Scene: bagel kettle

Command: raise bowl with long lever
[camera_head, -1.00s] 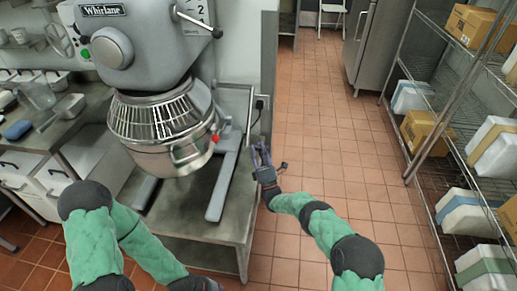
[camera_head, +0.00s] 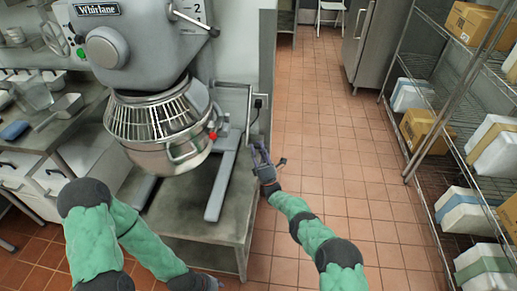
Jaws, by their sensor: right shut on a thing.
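The steel mixing bowl (camera_head: 170,157) hangs under the wire guard (camera_head: 155,118) of the grey stand mixer (camera_head: 140,45), at the left. A long metal lever (camera_head: 249,100) rises at the mixer's right side and runs down toward my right gripper. My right gripper (camera_head: 260,150) is at the right edge of the mixer's table, shut on the lever's lower end; the fingers partly hide the contact. My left gripper (camera_head: 216,284) is only partly in view at the bottom edge, away from the bowl, and its fingers are not clear.
The mixer stands on a low steel table (camera_head: 190,224). A steel counter (camera_head: 50,135) with scoops and pans is at the left. Wire shelves (camera_head: 425,150) with boxes line the right. The tiled floor (camera_head: 330,130) between is clear.

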